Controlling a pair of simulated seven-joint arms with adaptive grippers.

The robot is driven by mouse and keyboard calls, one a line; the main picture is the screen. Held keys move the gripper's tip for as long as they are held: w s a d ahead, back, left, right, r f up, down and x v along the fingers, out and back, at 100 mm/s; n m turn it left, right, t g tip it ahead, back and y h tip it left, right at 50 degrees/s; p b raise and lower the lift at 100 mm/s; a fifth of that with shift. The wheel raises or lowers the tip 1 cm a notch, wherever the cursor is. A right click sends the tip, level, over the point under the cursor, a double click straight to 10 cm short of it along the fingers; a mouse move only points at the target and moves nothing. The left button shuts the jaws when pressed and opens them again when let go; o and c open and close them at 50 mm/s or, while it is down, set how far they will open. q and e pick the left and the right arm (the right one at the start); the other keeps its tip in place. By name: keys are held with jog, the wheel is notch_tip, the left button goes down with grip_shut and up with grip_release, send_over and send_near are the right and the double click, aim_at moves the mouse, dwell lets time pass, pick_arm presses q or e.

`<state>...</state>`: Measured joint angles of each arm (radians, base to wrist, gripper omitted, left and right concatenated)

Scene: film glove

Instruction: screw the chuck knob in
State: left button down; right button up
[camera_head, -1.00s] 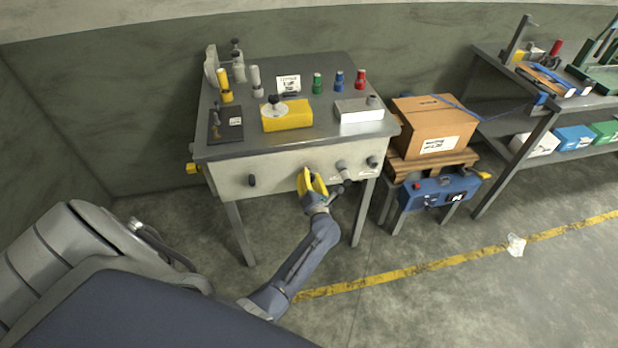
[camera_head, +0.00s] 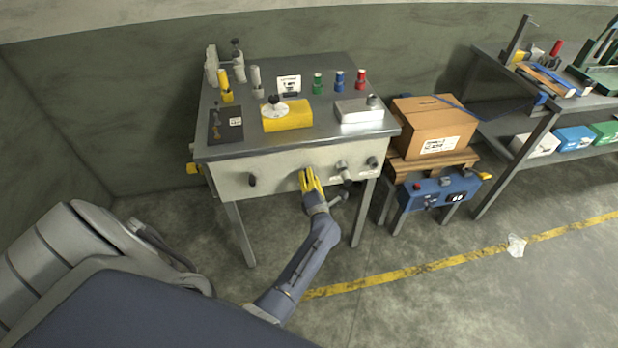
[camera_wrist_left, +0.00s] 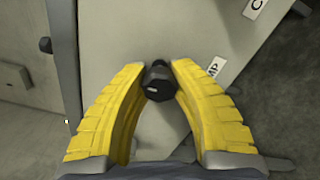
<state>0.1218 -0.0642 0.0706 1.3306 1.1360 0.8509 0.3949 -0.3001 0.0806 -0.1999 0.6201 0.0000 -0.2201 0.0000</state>
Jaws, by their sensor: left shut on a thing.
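My left gripper (camera_head: 308,176) has yellow fingers and is at the front panel (camera_head: 223,178) of the grey workbench, right of the panel's middle. In the left wrist view its fingers (camera_wrist_left: 158,70) are shut on a dark round knob (camera_wrist_left: 159,85), one finger on each side. In the head view the fingers hide this knob. A white label (camera_wrist_left: 216,67) beside the right finger shows the letters "MP", partly covered. I cannot read whether the held knob is named chuck. My right gripper is not in view.
Another black knob (camera_head: 252,181) is on the panel's left; grey fittings (camera_head: 342,167) and a dark knob (camera_head: 372,162) are on its right. A yellow block (camera_head: 288,117) lies on the bench. A cardboard box (camera_head: 432,124) and blue case (camera_head: 438,190) stand right.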

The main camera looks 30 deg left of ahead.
pick_arm(q)
jog(key=shift+s+a+f, duration=0.1)
jog(key=shift+s+f, duration=0.05)
jog(key=shift+f, duration=0.05)
jog(key=c, duration=1.5)
grip_release()
jog(key=o, duration=0.5)
jog(key=shift+r, duration=0.15)
jog(key=v, duration=0.7)
jog(key=shift+d, duration=0.2)
jog(key=shift+s, duration=0.1)
